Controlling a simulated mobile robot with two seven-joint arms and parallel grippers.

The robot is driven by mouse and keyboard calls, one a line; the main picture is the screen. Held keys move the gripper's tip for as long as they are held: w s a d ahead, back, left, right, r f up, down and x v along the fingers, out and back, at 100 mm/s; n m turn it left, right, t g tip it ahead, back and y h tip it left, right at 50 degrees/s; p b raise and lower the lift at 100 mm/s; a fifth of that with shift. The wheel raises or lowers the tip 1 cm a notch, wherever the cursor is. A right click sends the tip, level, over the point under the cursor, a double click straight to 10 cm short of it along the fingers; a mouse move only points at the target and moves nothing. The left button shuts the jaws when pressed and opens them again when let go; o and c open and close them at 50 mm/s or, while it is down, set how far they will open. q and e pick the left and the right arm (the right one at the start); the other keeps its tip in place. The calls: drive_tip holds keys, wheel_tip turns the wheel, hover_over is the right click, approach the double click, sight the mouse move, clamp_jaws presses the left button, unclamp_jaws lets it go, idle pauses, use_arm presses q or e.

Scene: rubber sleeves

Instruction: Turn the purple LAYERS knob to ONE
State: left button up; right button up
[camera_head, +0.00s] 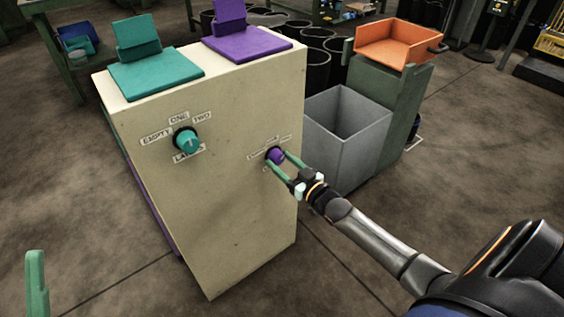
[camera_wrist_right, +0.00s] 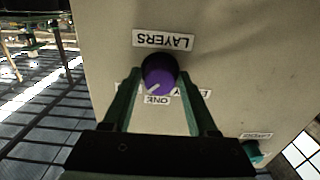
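The purple LAYERS knob (camera_head: 276,156) is on the front of the cream cabinet, right side. In the right wrist view the knob (camera_wrist_right: 158,76) shows upside down, its white mark toward the lower left, near the ONE label (camera_wrist_right: 157,99). The LAYERS label (camera_wrist_right: 163,40) is above it there; the EMPTY label (camera_wrist_right: 205,93) is partly behind a finger. My right gripper (camera_head: 280,162) is open, its green fingers on either side of the knob; in the wrist view (camera_wrist_right: 159,78) small gaps seem to show. Of my left gripper, one green finger (camera_head: 37,285) shows.
The cream cabinet (camera_head: 215,215) also bears a teal knob (camera_head: 186,140) at left, with teal (camera_head: 155,75) and purple (camera_head: 247,45) flaps on top. A grey bin (camera_head: 345,150) stands right of it, near an orange tray (camera_head: 395,45). Floor in front is clear.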

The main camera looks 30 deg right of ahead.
clamp_jaws()
use_arm(q)
drive_tip(key=shift+r, duration=0.3)
use_arm(e)
drive_tip(key=shift+n, duration=0.4)
drive_tip(key=n+p, duration=0.2)
drive_tip(key=n, duration=0.1)
drive_tip(key=shift+r, duration=0.1)
drive_tip(key=n, duration=0.3)
drive_tip(key=shift+n+p, duration=0.3)
drive_tip(key=shift+p, duration=0.1)
use_arm(q)
drive_tip(key=shift+w+a+r+n+y, duration=0.15)
drive_tip(key=shift+w+n+y, duration=0.15)
drive_tip(key=shift+w+y, duration=0.15)
drive_tip(key=shift+w+a+r+n+y, duration=0.1)
drive_tip(key=shift+w+n+y, duration=0.2)
drive_tip(key=shift+y, duration=0.25)
use_arm(e)
drive_tip(key=shift+d+n, duration=0.1)
drive_tip(key=shift+n, duration=0.7)
drive_tip(key=shift+o, duration=2)
unclamp_jaws()
